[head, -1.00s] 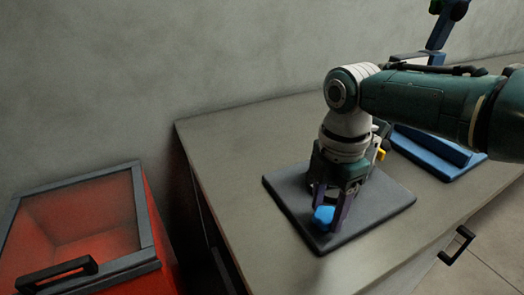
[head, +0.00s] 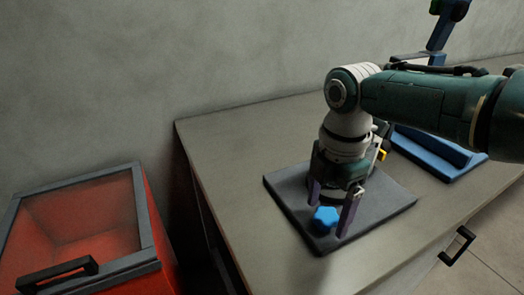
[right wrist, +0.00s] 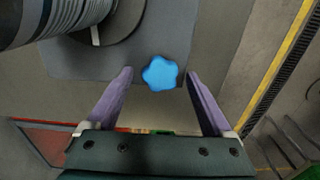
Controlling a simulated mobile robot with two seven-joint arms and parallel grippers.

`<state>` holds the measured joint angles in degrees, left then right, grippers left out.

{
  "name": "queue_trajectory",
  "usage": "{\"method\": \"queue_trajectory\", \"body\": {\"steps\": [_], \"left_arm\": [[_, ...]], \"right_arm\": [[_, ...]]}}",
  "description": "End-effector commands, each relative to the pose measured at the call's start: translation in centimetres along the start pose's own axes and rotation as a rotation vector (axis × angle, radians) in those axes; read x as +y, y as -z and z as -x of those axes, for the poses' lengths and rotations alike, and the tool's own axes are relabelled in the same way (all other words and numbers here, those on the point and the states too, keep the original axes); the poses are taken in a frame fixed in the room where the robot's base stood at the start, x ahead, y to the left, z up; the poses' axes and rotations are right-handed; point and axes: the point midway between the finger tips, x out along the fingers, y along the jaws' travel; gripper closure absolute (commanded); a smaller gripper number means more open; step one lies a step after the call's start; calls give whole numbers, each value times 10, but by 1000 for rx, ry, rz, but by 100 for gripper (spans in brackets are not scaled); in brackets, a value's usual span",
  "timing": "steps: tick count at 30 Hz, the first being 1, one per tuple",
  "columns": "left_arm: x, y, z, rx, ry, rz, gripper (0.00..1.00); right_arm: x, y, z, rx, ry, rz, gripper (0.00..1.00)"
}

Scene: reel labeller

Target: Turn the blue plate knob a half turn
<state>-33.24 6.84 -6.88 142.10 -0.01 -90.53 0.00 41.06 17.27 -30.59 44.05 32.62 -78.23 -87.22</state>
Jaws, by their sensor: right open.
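The blue plate knob (head: 326,216) is a small lobed star shape near the front left corner of a dark grey plate (head: 288,195) on the counter. It also shows in the right wrist view (right wrist: 160,73), between the finger tips and a little beyond them. My right gripper (head: 331,217) points down over the plate with its purple fingers spread, one on each side of the knob. Gaps show between the knob and both fingers in the right wrist view. My right gripper is open and empty. My left gripper is not in view.
A blue stand (head: 440,152) lies to the right on the counter (head: 225,160), partly behind my arm. A red bin with a clear lid (head: 80,225) stands at the left. The counter's left side is bare. A black handle (head: 457,245) sticks out at the front.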

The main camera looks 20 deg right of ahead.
Motion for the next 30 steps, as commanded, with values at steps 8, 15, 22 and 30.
{"method": "queue_trajectory", "body": {"steps": [8,15,22,30], "left_arm": [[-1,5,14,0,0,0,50],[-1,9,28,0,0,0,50],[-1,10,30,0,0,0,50],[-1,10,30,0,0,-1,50]], "right_arm": [[0,-1,27,-1,-2,0,15],[1,-1,74,-1,-4,0,15],[0,0,98,0,-1,-1,15],[0,0,100,0,0,-1,15]]}}
